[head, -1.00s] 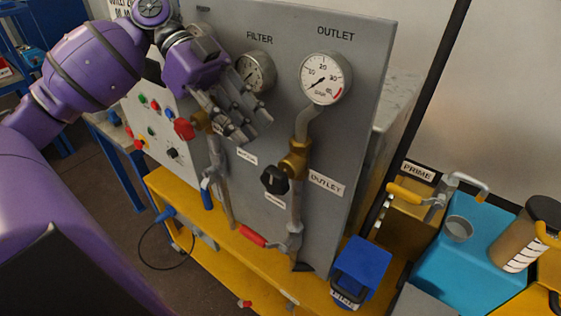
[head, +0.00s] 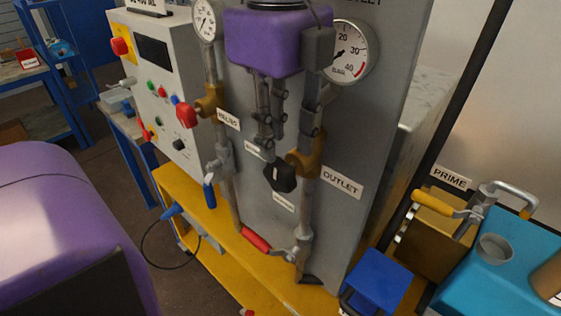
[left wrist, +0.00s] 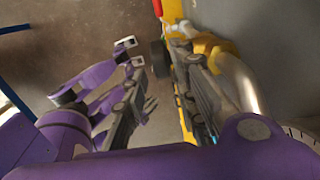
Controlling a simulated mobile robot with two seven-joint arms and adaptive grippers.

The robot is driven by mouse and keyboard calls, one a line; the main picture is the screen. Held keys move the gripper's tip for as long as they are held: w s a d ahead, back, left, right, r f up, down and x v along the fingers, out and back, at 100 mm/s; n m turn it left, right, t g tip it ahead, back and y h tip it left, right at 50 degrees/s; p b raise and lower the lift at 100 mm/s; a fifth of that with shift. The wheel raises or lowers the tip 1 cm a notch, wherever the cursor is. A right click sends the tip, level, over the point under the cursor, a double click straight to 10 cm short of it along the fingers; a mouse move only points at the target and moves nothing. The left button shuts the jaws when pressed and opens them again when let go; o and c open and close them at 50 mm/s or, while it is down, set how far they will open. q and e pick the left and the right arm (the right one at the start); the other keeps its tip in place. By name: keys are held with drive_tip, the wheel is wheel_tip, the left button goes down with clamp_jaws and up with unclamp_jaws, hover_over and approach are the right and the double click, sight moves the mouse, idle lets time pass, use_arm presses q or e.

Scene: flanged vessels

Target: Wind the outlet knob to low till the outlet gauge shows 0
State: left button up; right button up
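The outlet knob (head: 280,178) is black with a pale mark and sits on the brass outlet valve (head: 304,163). The outlet gauge (head: 352,52) is partly covered by my gripper, and I cannot read its needle surely. My left gripper (head: 290,142) hangs in front of the panel with its fingers pointing down, apart, just above the knob. In the left wrist view the knob (left wrist: 158,58) shows beyond and between the spread fingers (left wrist: 155,95). Nothing is held, and I see no clear contact with the knob. My right gripper is not in view.
The filter gauge (head: 204,20) and a red knob (head: 186,115) are to the left. A red-handled valve (head: 257,239) lies below on the outlet pipe. A control box (head: 160,85) with coloured buttons is at left.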

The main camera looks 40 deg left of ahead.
sight(279, 161)
use_arm(q)
wheel_tip(279, 161, down, 5)
drive_tip(key=shift+f, duration=0.1)
idle(0.3)
clamp_jaws()
